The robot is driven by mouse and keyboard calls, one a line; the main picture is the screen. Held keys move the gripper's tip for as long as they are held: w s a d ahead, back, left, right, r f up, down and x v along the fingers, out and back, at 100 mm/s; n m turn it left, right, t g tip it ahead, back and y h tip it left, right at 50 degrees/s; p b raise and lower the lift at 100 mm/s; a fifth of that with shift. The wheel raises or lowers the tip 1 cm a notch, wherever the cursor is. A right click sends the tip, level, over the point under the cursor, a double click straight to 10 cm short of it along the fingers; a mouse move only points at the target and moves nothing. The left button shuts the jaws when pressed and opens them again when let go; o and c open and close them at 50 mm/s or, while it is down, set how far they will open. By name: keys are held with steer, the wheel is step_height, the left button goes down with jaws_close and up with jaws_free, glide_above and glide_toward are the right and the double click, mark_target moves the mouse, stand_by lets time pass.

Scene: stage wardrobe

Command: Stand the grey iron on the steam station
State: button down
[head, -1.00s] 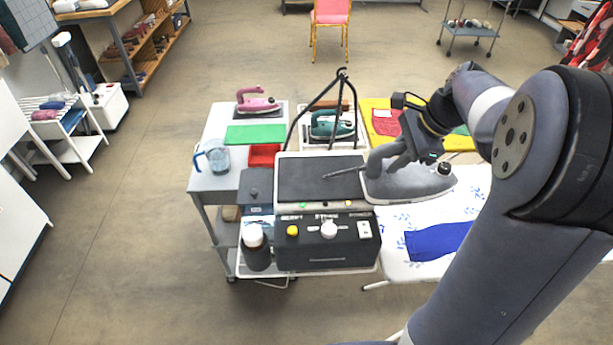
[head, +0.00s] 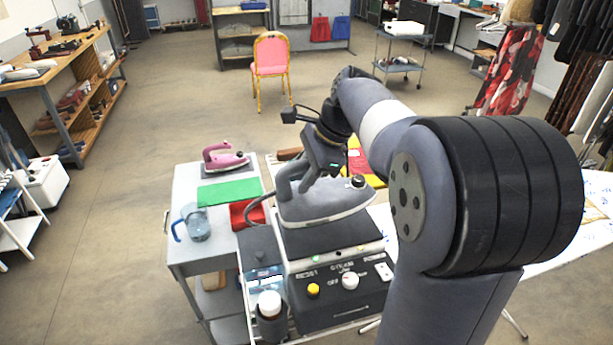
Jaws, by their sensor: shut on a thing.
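The grey iron (head: 325,205) is over the steam station (head: 330,288), roughly level, with its tip toward the right. My gripper (head: 304,180) is shut on the iron's handle from above. The station's dark top plate (head: 325,241) shows below and in front of the iron. I cannot tell whether the sole touches the plate or hangs just above it. The station's front carries a yellow button, a white knob and a white switch, with a green light above. My arm covers the area to the right of the station.
Left of the station, a grey trolley (head: 183,253) holds a pink iron (head: 224,158), a green cloth (head: 229,191), a red tray (head: 246,214) and a jug (head: 195,222). A white-capped dark bottle (head: 271,314) stands at the station's front left. Open floor lies beyond.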

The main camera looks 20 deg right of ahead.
mark_target(308, 192)
steer(key=shift+f, duration=2.8)
steer(key=shift+f, duration=0.1)
steer(key=c, duration=1.2)
jaws_free()
steer(key=shift+f, duration=0.15)
steer(key=shift+o, duration=0.2)
steer(key=v, duration=1.2)
